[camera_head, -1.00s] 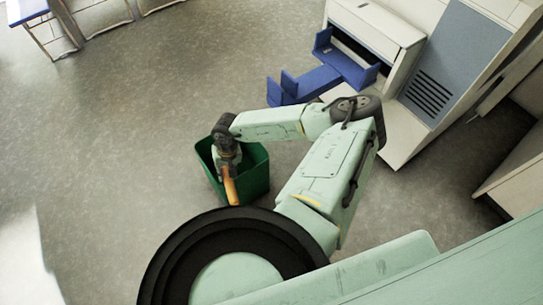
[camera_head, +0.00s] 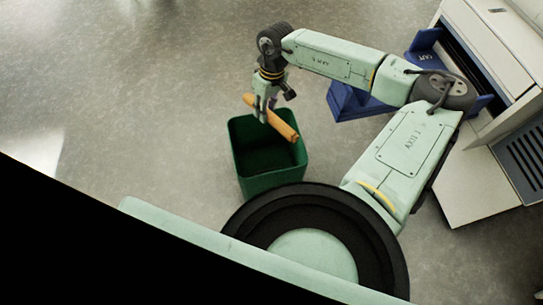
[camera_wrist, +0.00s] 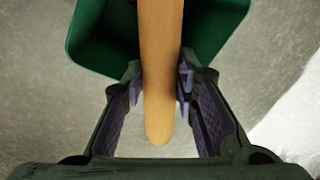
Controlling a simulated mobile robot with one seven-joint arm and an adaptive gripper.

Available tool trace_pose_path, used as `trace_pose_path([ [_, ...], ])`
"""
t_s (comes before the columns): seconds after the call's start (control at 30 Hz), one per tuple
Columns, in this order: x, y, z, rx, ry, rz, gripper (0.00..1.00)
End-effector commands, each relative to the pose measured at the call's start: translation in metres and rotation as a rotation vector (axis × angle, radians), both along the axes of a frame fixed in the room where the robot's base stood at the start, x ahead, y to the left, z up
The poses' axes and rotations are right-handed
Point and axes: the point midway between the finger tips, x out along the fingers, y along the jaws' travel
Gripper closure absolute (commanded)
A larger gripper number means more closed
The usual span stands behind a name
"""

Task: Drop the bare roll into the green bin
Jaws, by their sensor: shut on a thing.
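The bare roll, a tan-orange tube (camera_head: 282,124), is held in my gripper (camera_head: 264,110), which is shut on it near its upper left end. In the head view the roll slants down to the right, its far end overlapping the rim of the green bin (camera_head: 276,183). In the wrist view the roll (camera_wrist: 160,70) runs lengthwise between the fingertips (camera_wrist: 161,85), with the near end showing below them. The green bin's rim (camera_wrist: 90,60) lies beyond the fingers there. The visible part of the bin's inside looks empty.
A blue two-part tray (camera_head: 424,55) sticks out from a white machine (camera_head: 490,50) at the right, behind my arm. Another white cabinet with a grey vented panel (camera_head: 525,150) stands at the right edge. The grey floor left of the bin is clear.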

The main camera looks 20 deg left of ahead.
Motion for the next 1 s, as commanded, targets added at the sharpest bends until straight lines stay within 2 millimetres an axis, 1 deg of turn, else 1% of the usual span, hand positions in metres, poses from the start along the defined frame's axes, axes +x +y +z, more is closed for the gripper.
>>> trace_pose_path([
  [0.17,0.000,0.000,-0.013,0.000,0.001,-0.001,1.00],
  [0.4,0.000,0.000,-0.042,0.001,0.001,-0.005,1.00],
  [0.5,0.000,0.000,-0.052,0.001,0.001,-0.004,1.00],
  [0.63,0.000,0.000,-0.058,0.001,-0.001,-0.004,1.00],
  [0.87,0.000,-0.001,-0.058,0.000,0.000,-0.004,1.00],
  [0.9,0.000,-0.001,-0.058,0.000,0.000,-0.004,0.71],
  [1.0,0.000,-0.001,-0.058,0.000,0.000,-0.005,0.65],
])
